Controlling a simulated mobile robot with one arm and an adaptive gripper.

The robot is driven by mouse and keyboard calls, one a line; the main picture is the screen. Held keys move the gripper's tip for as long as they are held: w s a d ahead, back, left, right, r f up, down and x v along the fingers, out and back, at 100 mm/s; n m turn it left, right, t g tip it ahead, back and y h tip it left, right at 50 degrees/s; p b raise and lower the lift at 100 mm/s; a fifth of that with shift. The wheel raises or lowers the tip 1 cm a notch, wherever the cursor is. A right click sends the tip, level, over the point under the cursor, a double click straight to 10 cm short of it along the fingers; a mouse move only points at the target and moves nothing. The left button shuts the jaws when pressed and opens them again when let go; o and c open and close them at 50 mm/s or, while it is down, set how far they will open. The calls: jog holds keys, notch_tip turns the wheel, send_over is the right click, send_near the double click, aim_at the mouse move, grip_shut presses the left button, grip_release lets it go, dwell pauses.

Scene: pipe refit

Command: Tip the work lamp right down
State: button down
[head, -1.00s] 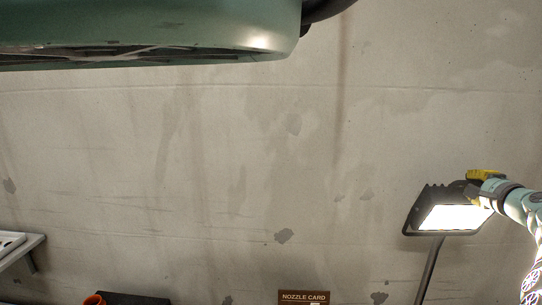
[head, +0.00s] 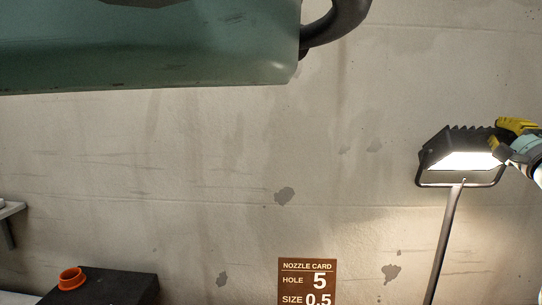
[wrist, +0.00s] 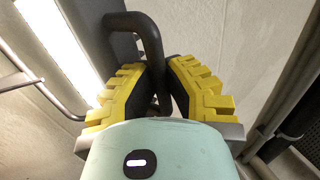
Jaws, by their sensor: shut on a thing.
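The work lamp (head: 462,152) stands at the right of the head view, a black finned head in a bracket on a tall pole (head: 443,245). Its lit panel is tilted downward and shows as a narrow bright band. My gripper (head: 507,143) is at the right end of the lamp head. In the wrist view my gripper (wrist: 160,88) has its yellow-padded fingers closed around a dark bent handle (wrist: 148,38) on the lamp. The bright panel (wrist: 62,40) is to its left. The fingertips' contact is partly hidden.
A nozzle card (head: 308,282) reads hole 5, size 0.5 at the bottom. A dark block (head: 115,288) with an orange ring (head: 71,279) is at lower left. A large green housing (head: 150,50) overhangs the upper left. The concrete wall between is bare.

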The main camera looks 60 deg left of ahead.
jog(key=shift+d+f+b, duration=0.4)
jog(key=shift+f+b, duration=0.35)
jog(key=shift+b, duration=0.1)
jog(key=c, duration=1.3)
grip_release()
jog(key=shift+s, duration=0.1)
jog(key=shift+r, duration=0.1)
jog(key=v, duration=1.2)
jog(key=shift+s+r, duration=0.1)
jog(key=shift+r, duration=0.05)
